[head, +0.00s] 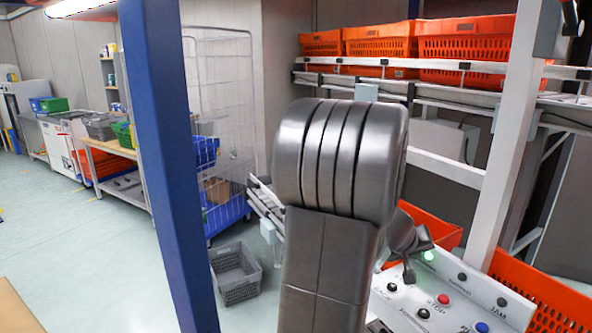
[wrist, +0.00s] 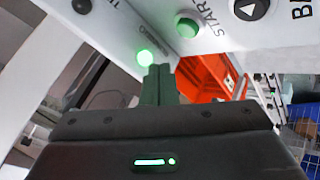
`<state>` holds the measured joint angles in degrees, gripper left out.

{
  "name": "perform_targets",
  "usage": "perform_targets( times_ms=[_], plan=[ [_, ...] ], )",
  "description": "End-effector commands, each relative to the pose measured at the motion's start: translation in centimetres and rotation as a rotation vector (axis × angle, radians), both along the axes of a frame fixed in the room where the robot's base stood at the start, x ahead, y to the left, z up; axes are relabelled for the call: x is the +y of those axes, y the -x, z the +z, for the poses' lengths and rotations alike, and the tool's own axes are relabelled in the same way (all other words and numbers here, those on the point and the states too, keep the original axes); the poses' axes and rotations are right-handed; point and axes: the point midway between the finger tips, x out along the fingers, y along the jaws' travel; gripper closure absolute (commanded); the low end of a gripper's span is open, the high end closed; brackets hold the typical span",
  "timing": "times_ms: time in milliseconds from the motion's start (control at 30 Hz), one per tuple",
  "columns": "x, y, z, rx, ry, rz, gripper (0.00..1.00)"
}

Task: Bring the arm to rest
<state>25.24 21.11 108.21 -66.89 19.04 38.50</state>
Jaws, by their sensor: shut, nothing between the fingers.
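My gripper (head: 409,274) is at the right of the head view, over the left part of a white control panel (head: 455,296). My own grey arm stands in front of it and hides part of the panel. In the wrist view my gripper's fingers (wrist: 160,82) are together, with nothing between them. Their tips appear close to a glowing green lamp (wrist: 146,57) on the panel; I cannot tell whether they touch it. A green START button (wrist: 187,27) is just beyond.
Orange totes (head: 378,41) stand on the upper rack. Another orange tote (head: 535,290) is behind the panel. A blue post (head: 165,150) rises at left. A grey crate (head: 236,273) lies on the floor near a wire cage (head: 222,90).

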Motion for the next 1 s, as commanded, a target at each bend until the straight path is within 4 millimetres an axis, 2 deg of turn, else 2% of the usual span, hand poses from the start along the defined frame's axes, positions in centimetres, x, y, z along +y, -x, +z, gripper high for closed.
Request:
perform_targets(
  times_ms=[33, 400, 600, 1000],
  plan=[
    [0.0, -0.1, 1.4, -0.003, 0.001, 0.000, 1.00],
    [0.0, 0.0, 5.0, -0.002, 0.001, 0.001, 1.00],
    [0.0, 0.0, 5.6, -0.002, 0.000, 0.001, 1.00],
    [0.0, 0.0, 5.6, -0.002, 0.000, 0.001, 1.00]
  ],
)
